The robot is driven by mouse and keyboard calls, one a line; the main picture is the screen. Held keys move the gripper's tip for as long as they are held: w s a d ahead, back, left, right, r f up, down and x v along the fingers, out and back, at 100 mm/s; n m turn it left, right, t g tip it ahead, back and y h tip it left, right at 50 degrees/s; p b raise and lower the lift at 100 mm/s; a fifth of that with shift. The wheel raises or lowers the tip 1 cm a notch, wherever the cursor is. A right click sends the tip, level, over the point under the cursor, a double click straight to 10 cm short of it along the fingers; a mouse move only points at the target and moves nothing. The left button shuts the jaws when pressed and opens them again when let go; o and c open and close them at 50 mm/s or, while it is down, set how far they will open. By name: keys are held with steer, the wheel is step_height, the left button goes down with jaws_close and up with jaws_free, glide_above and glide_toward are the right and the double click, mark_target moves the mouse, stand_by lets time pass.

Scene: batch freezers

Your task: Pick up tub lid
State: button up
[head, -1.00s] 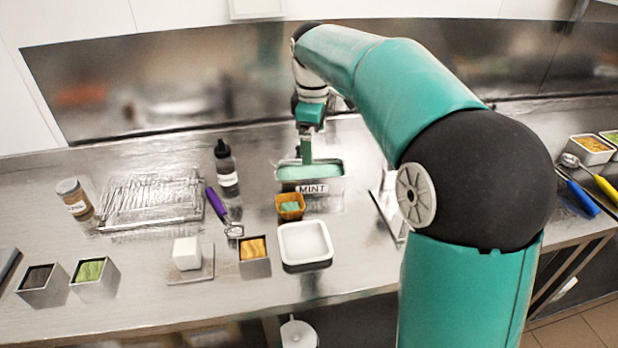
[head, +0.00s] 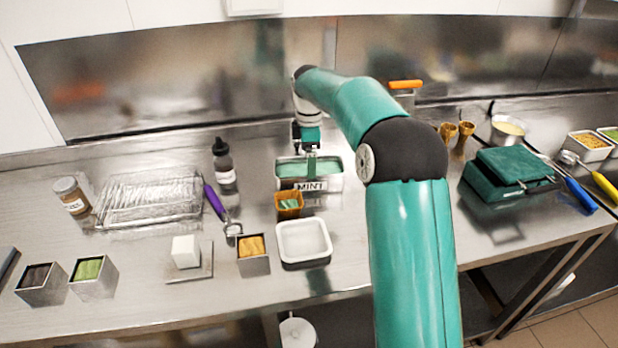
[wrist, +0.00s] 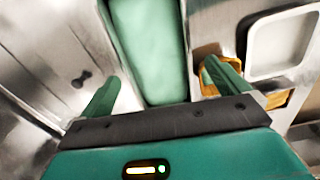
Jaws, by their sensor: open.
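A white, shallow, rounded-square piece with a raised rim (head: 304,239) lies near the front of the counter. It looks like the tub lid, though I cannot tell it from a shallow tray. It also shows at the upper right of the wrist view (wrist: 284,45).
An orange-rimmed small container (head: 289,204) stands between the tub and the white piece. A small tin (head: 253,255) and a white block (head: 186,252) are to the left. A green scale (head: 510,172) is at right.

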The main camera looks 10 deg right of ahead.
steer(key=f, duration=0.7)
steer(key=shift+w+f, duration=0.25)
steer(key=shift+f, duration=0.05)
steer(key=c, duration=1.3)
steer(key=shift+r, duration=0.1)
